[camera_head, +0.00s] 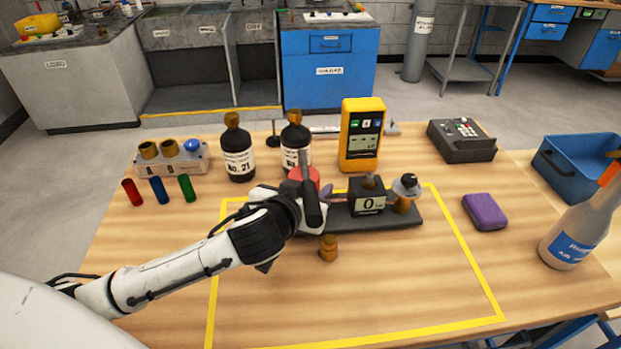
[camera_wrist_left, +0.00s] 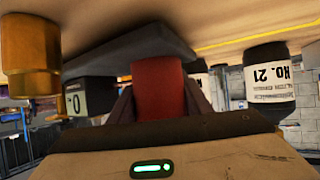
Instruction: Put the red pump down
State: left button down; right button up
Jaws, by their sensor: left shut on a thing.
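The red pump (camera_head: 303,175) is at the left end of the dark base plate (camera_head: 392,222), partly hidden behind my left gripper (camera_head: 312,192). In the left wrist view, which looks upside down, the red pump (camera_wrist_left: 158,88) sits between the two fingers of my left gripper (camera_wrist_left: 160,105), which is shut on it. I cannot tell whether the pump touches the plate. A small display block (camera_head: 368,200) reading 0 and a copper fitting (camera_head: 404,204) stand on the plate. My right gripper is not in view.
A loose copper piece (camera_head: 328,248) stands in front of the plate, inside the yellow outline (camera_head: 485,285). Two dark bottles (camera_head: 238,150) and a yellow meter (camera_head: 361,138) stand behind. A purple block (camera_head: 484,211) lies right. The front of the outline is clear.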

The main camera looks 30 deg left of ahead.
pick_arm(q)
jog(key=shift+w+r, duration=0.1)
jog(key=shift+w, duration=0.05)
jog(key=c, duration=1.2)
grip_release()
jog(key=shift+f, duration=0.5)
jog(key=shift+o, duration=1.3)
jog(key=shift+r, duration=0.25)
jog(key=p+v, duration=0.1)
jog(key=v, duration=1)
jog(key=shift+s+r+p, duration=0.15)
jog(key=shift+s+p, duration=0.15)
jog(key=shift+s, duration=0.35)
